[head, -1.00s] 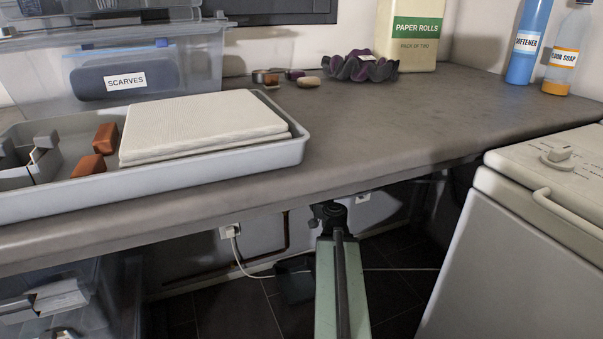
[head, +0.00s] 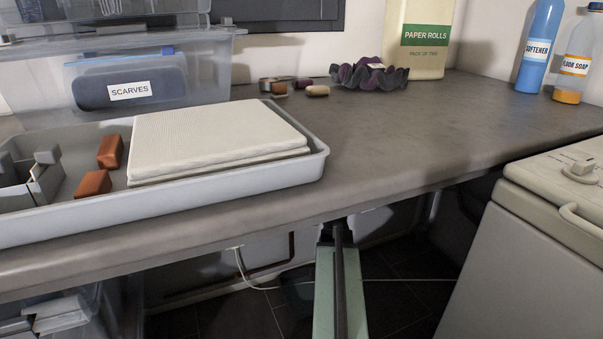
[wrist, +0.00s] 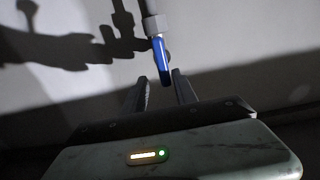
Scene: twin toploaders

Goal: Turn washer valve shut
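In the wrist view a valve with a blue lever handle (wrist: 160,52) hangs from a grey pipe fitting (wrist: 154,24) against a pale wall. The lever points down and slightly to the right. My gripper (wrist: 160,78) is open, one finger on each side of the lever's lower end. I cannot tell whether either finger touches it. In the head view my arm reaches under the counter, and the gripper and valve are hidden there. A white toploader (head: 520,235) stands at the right.
The grey counter (head: 420,140) overhangs my arm. On it are a grey tray (head: 240,184) with a folded white cloth, a clear bin labelled SCARVES (head: 215,75), a dark ruffled bowl (head: 370,78) and bottles. A white cable (head: 243,268) hangs below. Dark floor is open beneath.

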